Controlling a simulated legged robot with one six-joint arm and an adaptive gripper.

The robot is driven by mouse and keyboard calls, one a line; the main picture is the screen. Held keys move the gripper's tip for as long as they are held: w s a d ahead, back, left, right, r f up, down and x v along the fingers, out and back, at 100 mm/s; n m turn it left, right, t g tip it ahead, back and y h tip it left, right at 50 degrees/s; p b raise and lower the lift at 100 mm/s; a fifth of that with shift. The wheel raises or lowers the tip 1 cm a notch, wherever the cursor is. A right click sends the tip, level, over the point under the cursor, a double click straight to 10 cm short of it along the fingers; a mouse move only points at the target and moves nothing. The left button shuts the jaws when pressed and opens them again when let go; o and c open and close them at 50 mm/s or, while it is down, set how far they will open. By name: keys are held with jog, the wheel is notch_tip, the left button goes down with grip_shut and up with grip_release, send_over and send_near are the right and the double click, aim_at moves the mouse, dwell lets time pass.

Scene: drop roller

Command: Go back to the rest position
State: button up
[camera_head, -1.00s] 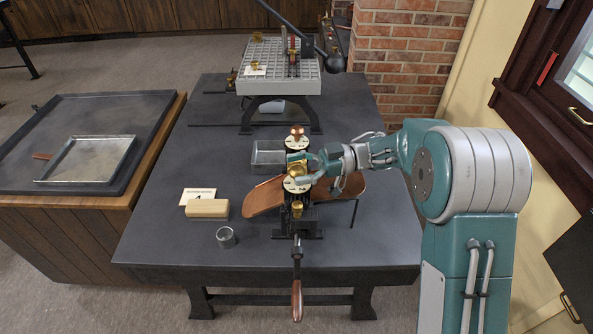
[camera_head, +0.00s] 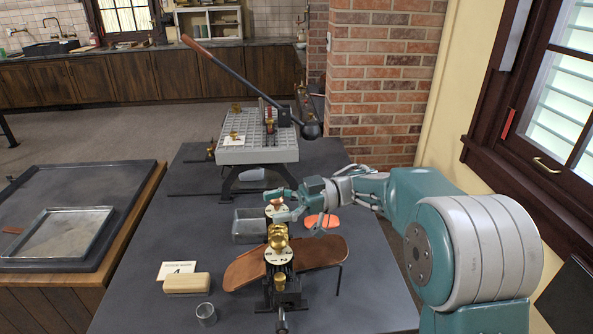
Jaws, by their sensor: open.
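My teal and grey arm reaches in from the right. My gripper (camera_head: 276,205) is open, with nothing seen between its fingers. It hovers over the far part of the drop roller, above and behind the brass rollers (camera_head: 278,237). The drop roller stands on the dark table, with a brown leather-like sheet (camera_head: 316,252) spread to both sides of it. Its lower front and crank are partly cut off by the bottom edge. A flat orange piece (camera_head: 322,221) lies below my wrist.
A grey metal tin (camera_head: 247,226) stands left of the roller. A wooden block (camera_head: 187,284), a numbered card (camera_head: 178,270) and a small metal cup (camera_head: 206,314) lie at the front left. A grey gridded stand (camera_head: 258,143) with a long lever is behind. A brick pillar and window are at right.

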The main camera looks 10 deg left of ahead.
jog(key=w+d+r+m+t, duration=0.4)
jog(key=w+r+m+t, duration=0.5)
jog(key=t, duration=0.7)
jog(key=s+d+r+m+t+h, duration=0.1)
jog(key=d+m+t+h, duration=0.3)
jog(key=d+h, duration=0.3)
jog(key=s+d+r+m+t+h, duration=0.2)
jog(key=d+m+t+h, duration=0.2)
jog(key=d, duration=0.4)
jog(key=s+d+f+m+g+h, duration=0.1)
jog(key=s+d+f+m+g, duration=0.1)
jog(key=s+f, duration=0.3)
jog(key=s+d+f+m+g+h, duration=0.2)
jog(key=s+d+f+g, duration=0.1)
jog(key=s, duration=0.9)
jog(key=s+d+f+m+g+h, duration=0.1)
jog(key=s+d+f+m+g, duration=0.1)
jog(key=s+f+g, duration=0.3)
jog(key=s+d+f, duration=0.1)
jog(key=s+f, duration=0.2)
jog(key=s, duration=0.1)
jog(key=shift+s+d+m+h, duration=0.2)
jog(key=shift+d+m+h, duration=0.1)
jog(key=shift+h, duration=0.1)
jog(key=shift+f, duration=0.1)
